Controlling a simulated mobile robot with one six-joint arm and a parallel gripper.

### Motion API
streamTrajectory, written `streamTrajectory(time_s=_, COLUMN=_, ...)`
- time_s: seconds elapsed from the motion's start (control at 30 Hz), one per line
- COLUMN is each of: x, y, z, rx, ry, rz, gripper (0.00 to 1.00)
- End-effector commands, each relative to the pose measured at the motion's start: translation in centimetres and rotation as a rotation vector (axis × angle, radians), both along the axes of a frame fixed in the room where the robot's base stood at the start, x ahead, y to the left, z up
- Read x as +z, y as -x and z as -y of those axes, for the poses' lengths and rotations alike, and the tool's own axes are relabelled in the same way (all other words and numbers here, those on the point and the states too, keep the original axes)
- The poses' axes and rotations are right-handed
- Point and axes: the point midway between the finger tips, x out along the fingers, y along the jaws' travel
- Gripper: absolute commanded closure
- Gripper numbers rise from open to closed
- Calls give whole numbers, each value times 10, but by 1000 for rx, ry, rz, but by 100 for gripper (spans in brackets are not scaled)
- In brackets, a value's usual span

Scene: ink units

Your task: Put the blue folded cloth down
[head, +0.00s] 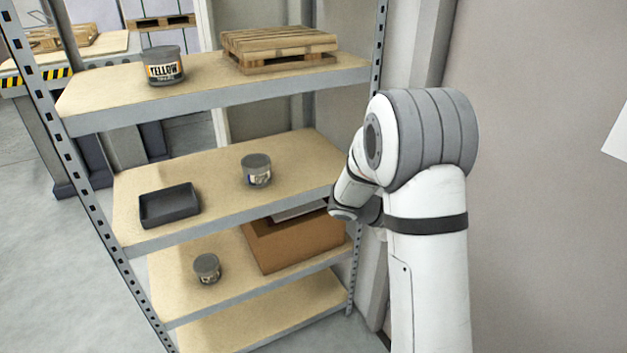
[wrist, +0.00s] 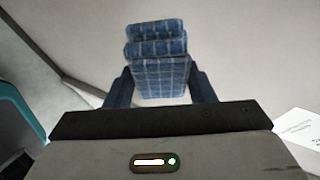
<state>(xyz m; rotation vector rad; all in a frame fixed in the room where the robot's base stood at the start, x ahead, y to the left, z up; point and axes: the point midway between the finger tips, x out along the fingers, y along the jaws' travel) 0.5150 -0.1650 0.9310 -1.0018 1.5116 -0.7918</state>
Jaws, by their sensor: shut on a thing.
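The blue folded cloth (wrist: 158,75) shows in the wrist view, with a lighter check pattern and stacked folds. My gripper (wrist: 160,88) is shut on it, one finger on each side. Behind the cloth is only a plain pale surface, and no support shows touching it. In the head view my arm stands at the right of the shelf rack, and the gripper and cloth are hidden behind the arm.
The shelf below has a black tray (head: 169,206) and a grey tin (head: 256,170). Lower down are another tin (head: 207,268) and a cardboard box (head: 298,242).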

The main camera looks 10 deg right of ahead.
Motion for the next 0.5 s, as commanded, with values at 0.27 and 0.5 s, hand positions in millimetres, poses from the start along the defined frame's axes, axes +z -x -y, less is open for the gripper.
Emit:
streamTrajectory(time_s=0.27, x=-29, y=34, z=13, rx=-671, ry=-247, rz=-12, gripper=79)
streamTrajectory(time_s=0.5, x=-50, y=52, z=-2, rx=-1333, ry=-490, rz=144, gripper=79)
